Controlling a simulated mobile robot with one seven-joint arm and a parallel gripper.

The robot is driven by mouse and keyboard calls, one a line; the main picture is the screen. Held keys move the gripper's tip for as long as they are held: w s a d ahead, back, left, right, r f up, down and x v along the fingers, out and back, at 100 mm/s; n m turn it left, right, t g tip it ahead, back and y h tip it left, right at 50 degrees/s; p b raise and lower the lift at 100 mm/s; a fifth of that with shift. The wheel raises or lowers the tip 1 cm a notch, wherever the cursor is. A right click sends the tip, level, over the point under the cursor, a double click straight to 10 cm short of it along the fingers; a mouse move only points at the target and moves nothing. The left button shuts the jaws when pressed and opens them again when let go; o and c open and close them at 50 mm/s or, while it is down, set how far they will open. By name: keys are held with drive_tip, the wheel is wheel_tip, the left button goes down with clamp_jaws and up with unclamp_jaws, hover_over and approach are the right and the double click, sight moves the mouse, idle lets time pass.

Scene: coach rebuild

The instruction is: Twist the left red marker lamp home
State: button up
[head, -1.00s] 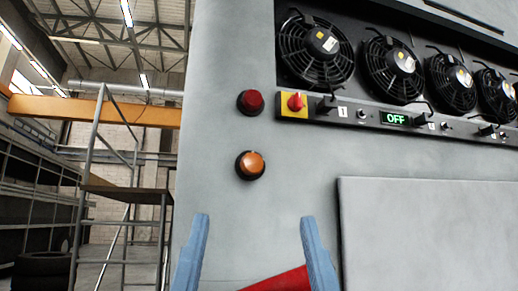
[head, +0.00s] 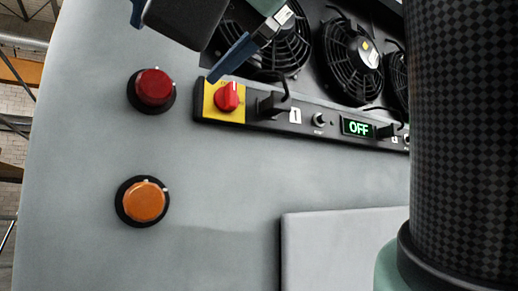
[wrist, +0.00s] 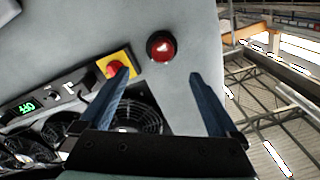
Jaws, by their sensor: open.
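The left red marker lamp (head: 154,87) is a round red lens in a black collar on the grey coach wall, with small pale marks near its rim. It shows in the wrist view (wrist: 161,47) just beyond and between the fingertips. My gripper (head: 173,52) is open and empty, its blue fingers spread. In the head view it is above and right of the lamp, and one finger passes in front of the fan panel. In the wrist view my gripper (wrist: 158,74) has a finger on each side below the lamp, with no visible contact.
An orange lamp (head: 143,201) sits below the red one. Right of the red lamp is a red rotary switch (head: 229,96) on a yellow plate, close to one finger. A control strip with a green OFF display (head: 356,127) and several fans (head: 352,54) lie further right.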

sight(156, 83)
drive_tip(key=p+x, duration=0.2)
drive_tip(key=x, duration=0.1)
drive_tip(key=p+x, duration=0.2)
drive_tip(key=x, duration=0.2)
drive_tip(key=r+p+x, duration=0.1)
drive_tip(key=p+x, duration=0.2)
drive_tip(key=x, duration=0.1)
drive_tip(key=shift+a, duration=0.1)
drive_tip(key=shift+w+a+f, duration=0.2)
drive_tip(key=shift+w+a, duration=0.15)
drive_tip(key=shift+w, duration=0.15)
drive_tip(key=c, duration=1.4)
